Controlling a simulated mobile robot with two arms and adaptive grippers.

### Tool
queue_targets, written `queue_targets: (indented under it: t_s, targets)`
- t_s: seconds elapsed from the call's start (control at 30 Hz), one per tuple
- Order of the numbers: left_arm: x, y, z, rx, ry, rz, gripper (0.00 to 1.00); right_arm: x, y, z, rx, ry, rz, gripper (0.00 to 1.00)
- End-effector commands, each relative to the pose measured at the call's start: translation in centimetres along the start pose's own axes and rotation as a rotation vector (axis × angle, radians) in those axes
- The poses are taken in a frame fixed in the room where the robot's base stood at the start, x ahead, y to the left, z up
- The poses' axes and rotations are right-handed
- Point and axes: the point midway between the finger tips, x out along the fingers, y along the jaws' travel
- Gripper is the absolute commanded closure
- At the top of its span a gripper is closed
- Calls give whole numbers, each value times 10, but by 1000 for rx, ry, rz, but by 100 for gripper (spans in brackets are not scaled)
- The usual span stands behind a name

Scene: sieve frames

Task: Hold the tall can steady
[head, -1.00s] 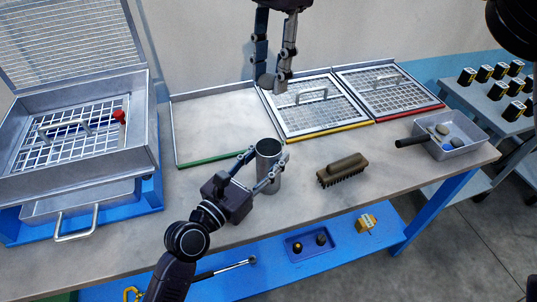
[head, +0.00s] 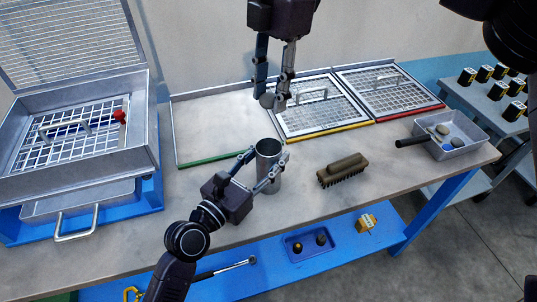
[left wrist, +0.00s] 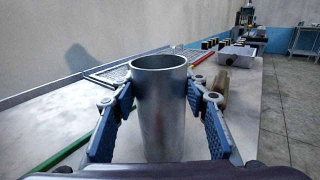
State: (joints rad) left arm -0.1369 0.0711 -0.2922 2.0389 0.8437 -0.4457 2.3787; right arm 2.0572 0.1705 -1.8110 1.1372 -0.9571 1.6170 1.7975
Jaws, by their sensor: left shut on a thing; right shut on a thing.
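The tall can (head: 268,168) is a grey metal cylinder with an open top, standing upright on the table. My left gripper (head: 262,172) is shut on it, with one finger on each side. In the left wrist view the can (left wrist: 160,110) stands between the two blue-padded fingers. My right gripper (head: 272,100) hangs above and behind the can, apart from it. It is shut on a small grey piece (head: 267,101), partly hidden by the fingertips.
Behind the can are a green-edged empty bay (head: 215,115), a yellow-edged sieve frame (head: 318,115) and a red-edged one (head: 385,95). A brush (head: 342,168) lies to the right, then a grey tray (head: 470,152). A large sieve box (head: 75,165) stands at the left.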

Motion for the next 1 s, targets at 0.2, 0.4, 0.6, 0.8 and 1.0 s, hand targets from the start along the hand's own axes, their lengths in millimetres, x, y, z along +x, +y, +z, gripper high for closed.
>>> queue_targets:
  t_s: [0.2,0.4,0.6,0.8,1.0]
  targets:
    - [0,0,0,0,0,0,100,16,0,2,0,0,0,100]
    - [0,0,0,0,0,0,100,29,0,4,0,1,0,100]
    - [0,0,0,0,0,0,100,44,0,5,0,0,0,100]
    - [0,0,0,0,0,0,100,57,0,7,-1,1,-1,100]
    - [0,0,0,0,0,0,100,71,0,9,-1,0,0,100]
